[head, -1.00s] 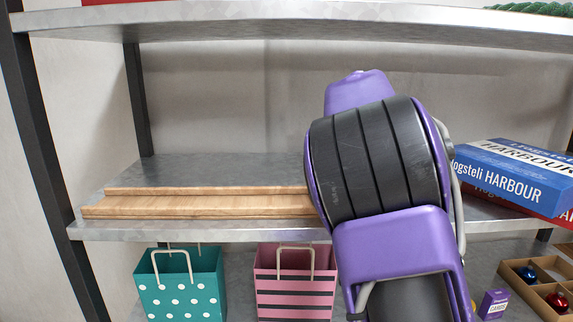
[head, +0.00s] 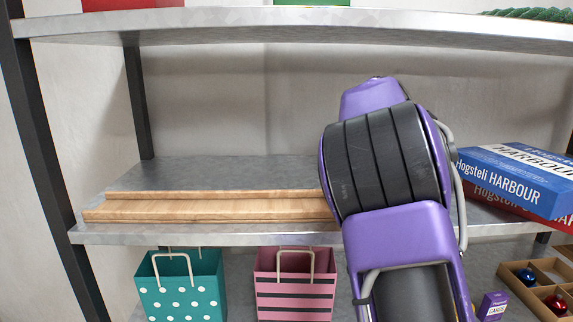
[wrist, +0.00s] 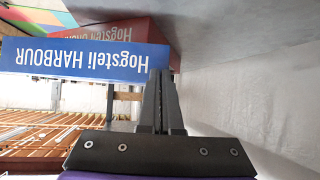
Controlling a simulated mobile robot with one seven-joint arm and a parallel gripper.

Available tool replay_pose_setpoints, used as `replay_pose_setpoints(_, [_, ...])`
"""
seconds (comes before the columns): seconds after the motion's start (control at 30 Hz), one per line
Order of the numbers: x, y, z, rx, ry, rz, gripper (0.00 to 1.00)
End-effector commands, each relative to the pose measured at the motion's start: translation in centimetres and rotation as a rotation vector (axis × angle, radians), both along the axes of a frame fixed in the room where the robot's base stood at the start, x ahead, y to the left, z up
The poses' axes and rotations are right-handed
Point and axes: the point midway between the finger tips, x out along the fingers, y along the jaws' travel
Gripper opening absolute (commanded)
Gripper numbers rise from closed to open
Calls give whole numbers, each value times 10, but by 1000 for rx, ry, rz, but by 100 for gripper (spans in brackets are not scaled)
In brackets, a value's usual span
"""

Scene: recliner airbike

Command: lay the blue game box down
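The blue game box (head: 510,182), lettered "Hogsteli HARBOUR", lies flat on a red game box (head: 490,198) at the right of the middle shelf. Its right end is cut off by the picture edge. In the wrist view, which is upside down, the blue box (wrist: 80,60) and red box (wrist: 120,32) show beyond my fingers. My gripper (wrist: 161,75) looks shut, its two fingers together with nothing seen between them. The fingertips overlap the blue box's end in that view; I cannot tell whether they touch it. In the head view, my purple arm hides the gripper.
A long wooden rail (head: 210,206) lies along the middle shelf (head: 200,236). Below stand a teal dotted bag (head: 180,290), a pink striped bag (head: 295,290) and a divided tray (head: 510,272) with baubles. The upper shelf (head: 300,22) is overhead. Space behind the rail is clear.

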Motion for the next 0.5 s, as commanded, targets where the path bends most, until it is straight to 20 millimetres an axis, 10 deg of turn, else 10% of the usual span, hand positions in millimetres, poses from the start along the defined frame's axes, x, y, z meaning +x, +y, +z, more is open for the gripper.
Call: replay_pose_setpoints(0.5, [5, -21, 1, 0, -1, -2, 0])
